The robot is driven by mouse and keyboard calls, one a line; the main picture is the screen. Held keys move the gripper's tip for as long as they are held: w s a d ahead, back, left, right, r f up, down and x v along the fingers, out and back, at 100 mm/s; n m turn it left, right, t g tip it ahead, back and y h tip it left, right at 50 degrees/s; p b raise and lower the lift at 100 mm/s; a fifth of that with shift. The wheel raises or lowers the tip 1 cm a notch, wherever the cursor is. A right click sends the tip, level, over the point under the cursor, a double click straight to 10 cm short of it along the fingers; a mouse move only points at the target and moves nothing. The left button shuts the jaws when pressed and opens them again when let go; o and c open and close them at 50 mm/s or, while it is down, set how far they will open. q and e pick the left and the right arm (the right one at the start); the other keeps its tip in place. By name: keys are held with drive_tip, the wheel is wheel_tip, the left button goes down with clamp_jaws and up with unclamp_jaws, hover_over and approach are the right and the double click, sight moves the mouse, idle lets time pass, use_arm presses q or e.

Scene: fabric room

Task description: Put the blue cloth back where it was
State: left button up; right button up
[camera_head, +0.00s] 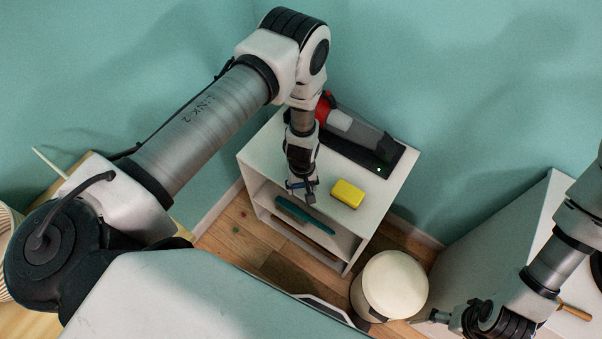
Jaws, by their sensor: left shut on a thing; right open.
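My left gripper (301,194) points down at the front edge of the white shelf unit (254,158). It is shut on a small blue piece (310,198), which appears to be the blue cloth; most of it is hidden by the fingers. A long teal item (301,217) lies in the compartment just below the gripper; I cannot tell exactly what it is. My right gripper (438,317) is open and empty at the lower right, beside the round cream-lidded bin.
A yellow sponge (348,194) lies on the unit's top, right of my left gripper. A hand vacuum (358,134) in a dark tray lies behind. The cream-lidded bin (394,285) stands in front. A white cabinet (505,220) stands at right.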

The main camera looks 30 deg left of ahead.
use_arm(q)
drive_tip(key=shift+w+a+f+b, duration=0.2)
drive_tip(key=shift+w+b, duration=0.3)
drive_tip(key=shift+b, duration=1.25)
drive_tip(key=shift+w+a+f+b, duration=0.1)
drive_tip(key=shift+w+a+b, duration=0.3)
drive_tip(key=shift+b, duration=1.3)
drive_tip(key=shift+w+a+f+b, duration=0.15)
drive_tip(key=shift+w+b, duration=0.4)
drive_tip(key=shift+b, duration=1.2)
drive_tip(key=shift+w+a+r, duration=0.1)
drive_tip(key=shift+w+a, duration=0.05)
drive_tip(key=shift+w, duration=0.1)
drive_tip(key=f+b, duration=0.3)
drive_tip(key=shift+w+a+f+b, duration=0.15)
drive_tip(key=shift+a+f+b, duration=0.1)
drive_tip(key=shift+b, duration=0.15)
drive_tip(key=shift+w+r, duration=0.1)
drive_tip(key=o, duration=1.5)
